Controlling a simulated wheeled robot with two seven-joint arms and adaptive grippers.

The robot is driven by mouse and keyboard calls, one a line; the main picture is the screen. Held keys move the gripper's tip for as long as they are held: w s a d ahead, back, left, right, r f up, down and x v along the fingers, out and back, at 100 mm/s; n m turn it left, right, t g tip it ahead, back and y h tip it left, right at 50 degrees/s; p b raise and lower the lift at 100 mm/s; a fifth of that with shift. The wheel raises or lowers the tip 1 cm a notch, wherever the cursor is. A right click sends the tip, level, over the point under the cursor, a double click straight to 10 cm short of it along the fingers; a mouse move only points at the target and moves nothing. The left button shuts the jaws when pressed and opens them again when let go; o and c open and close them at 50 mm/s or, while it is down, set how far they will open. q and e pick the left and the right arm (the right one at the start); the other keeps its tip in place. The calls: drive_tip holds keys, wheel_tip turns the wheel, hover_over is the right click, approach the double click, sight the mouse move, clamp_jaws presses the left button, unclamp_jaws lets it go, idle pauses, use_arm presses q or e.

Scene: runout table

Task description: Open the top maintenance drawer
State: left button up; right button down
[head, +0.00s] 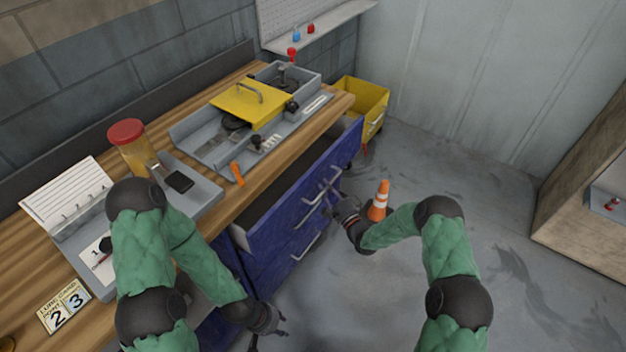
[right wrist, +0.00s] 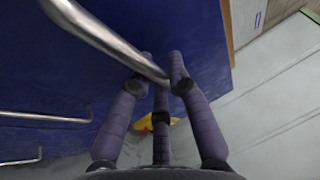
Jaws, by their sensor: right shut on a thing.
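The blue drawer cabinet (head: 262,268) stands under the wooden bench. Its top drawer (head: 290,202) is pulled out, with a dark gap showing behind its front panel. The top drawer's metal bar handle (head: 322,186) also crosses the right wrist view (right wrist: 108,38). My right gripper (head: 344,208) is at this handle; in the right wrist view its fingers (right wrist: 160,78) are closed around the bar's end. My left gripper (head: 270,326) hangs low in front of the cabinet, empty, with its fingers apart. The drawer's inside is mostly in shadow.
An orange cone (head: 379,202) stands on the floor just beyond my right gripper. A yellow bin (head: 362,100) is past the cabinet's far end. The bench (head: 258,190) holds a yellow-lidded fixture (head: 250,103) and a red-capped jar (head: 128,145). The floor at right is open.

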drive_tip(key=s+d, duration=1.1)
drive_tip(key=d, duration=0.4)
drive_tip(key=shift+s+d, duration=0.25)
drive_tip(key=shift+d, duration=0.15)
drive_tip(key=c, duration=1.4)
unclamp_jaws()
drive_tip(key=v, duration=1.2)
